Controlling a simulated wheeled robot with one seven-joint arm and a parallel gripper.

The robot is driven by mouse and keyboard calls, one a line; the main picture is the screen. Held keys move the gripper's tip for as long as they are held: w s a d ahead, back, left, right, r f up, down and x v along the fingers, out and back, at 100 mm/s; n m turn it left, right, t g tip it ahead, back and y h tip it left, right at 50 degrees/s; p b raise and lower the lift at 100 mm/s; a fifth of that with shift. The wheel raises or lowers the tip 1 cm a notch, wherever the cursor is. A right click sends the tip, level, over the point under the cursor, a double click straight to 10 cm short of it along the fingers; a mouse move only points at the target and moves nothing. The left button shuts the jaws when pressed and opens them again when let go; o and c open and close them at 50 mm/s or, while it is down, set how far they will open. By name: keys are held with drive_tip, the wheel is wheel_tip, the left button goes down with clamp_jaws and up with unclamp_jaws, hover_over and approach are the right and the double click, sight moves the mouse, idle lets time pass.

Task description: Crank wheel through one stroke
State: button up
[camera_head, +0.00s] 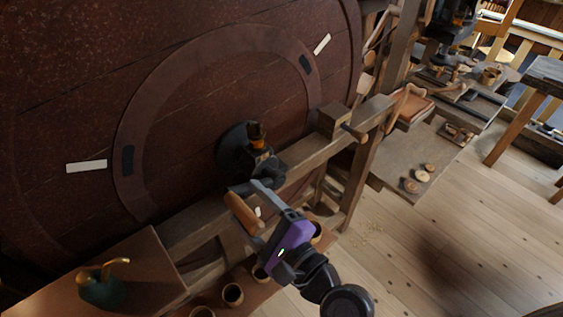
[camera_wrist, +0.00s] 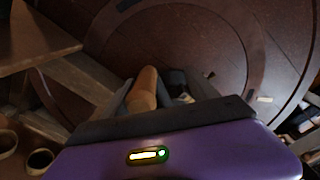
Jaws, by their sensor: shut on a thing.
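The big dark red wheel (camera_head: 75,95) fills the left and middle of the head view, with a paler ring and white marks on its face. Its black hub (camera_head: 233,146) sits behind the wooden frame. The orange-brown wooden crank handle (camera_head: 241,212) is just in front of the frame beam. My purple gripper (camera_head: 257,205) reaches up to it from the lower right and is shut on it. In the wrist view the handle (camera_wrist: 143,86) stands between the grey fingers, its lower end hidden by the gripper body. The wheel (camera_wrist: 200,45) lies behind it.
The timber frame (camera_head: 300,167) runs close beside the handle. A wooden board (camera_head: 135,272) with a green, brass-spouted can (camera_head: 101,290) is at lower left. Small cups (camera_head: 232,294) stand below my gripper. A bench (camera_head: 405,165) with wooden discs is at right; floor (camera_head: 450,250) is open there.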

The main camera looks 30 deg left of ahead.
drive_tip(key=w+d+r+m, duration=0.3)
drive_tip(key=w+r+m, duration=0.3)
drive_tip(key=w+m, duration=0.1)
drive_tip(key=shift+r, duration=0.15)
idle(0.4)
drive_tip(key=shift+s+a, duration=0.2)
drive_tip(key=shift+s, duration=0.05)
idle(0.4)
drive_tip(key=v, duration=1.1)
drive_tip(key=shift+w+d, duration=0.2)
drive_tip(key=shift+w, duration=0.05)
idle(0.6)
